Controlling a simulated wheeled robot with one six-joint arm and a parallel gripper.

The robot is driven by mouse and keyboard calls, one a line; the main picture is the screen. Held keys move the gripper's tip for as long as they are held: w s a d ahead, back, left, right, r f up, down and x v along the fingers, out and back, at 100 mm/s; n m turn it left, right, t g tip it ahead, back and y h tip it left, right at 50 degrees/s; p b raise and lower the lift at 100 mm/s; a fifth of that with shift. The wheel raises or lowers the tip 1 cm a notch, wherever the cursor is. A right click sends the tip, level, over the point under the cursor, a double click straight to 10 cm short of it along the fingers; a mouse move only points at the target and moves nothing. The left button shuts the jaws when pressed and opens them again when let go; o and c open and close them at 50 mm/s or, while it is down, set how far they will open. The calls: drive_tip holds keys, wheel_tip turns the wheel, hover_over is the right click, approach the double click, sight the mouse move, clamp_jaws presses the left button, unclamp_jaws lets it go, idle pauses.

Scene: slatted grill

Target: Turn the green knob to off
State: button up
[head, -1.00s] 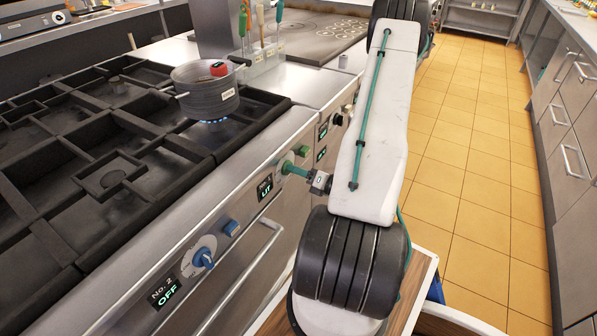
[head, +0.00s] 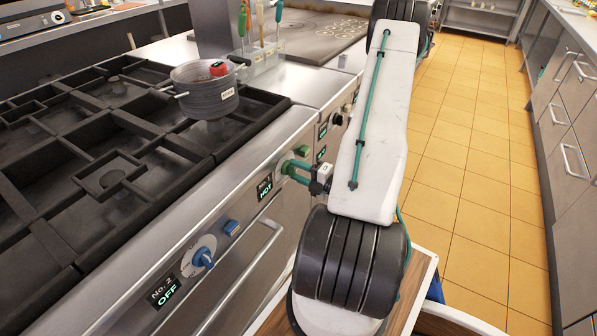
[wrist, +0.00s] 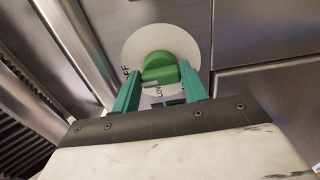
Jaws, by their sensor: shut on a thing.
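The green knob (wrist: 160,66) sits on a round white dial (wrist: 132,45) marked OFF and LOW in the wrist view. My gripper (wrist: 160,76) has a teal finger on either side of the knob and is shut on it. In the head view the knob (head: 287,167) is on the stove front, partly covered by my gripper (head: 293,172). The small display (head: 266,188) beside it reads HOT. The burner under the grey pot (head: 207,95) shows no flame. The knob's exact pointer angle is hard to tell.
A blue knob (head: 203,258) with a display reading OFF is nearer on the same panel. A blue button (head: 231,227) and a green button (head: 302,151) sit on the panel. An oven handle (head: 245,275) runs below. The tiled floor (head: 470,200) to the right is clear.

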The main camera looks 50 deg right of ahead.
drive_tip(key=shift+m, duration=0.3)
drive_tip(key=o, duration=1)
drive_tip(key=shift+s+d, duration=0.2)
drive_tip(key=shift+s, duration=1.75)
drive_tip(key=shift+s+d, duration=0.15)
drive_tip(key=shift+s, duration=1.8)
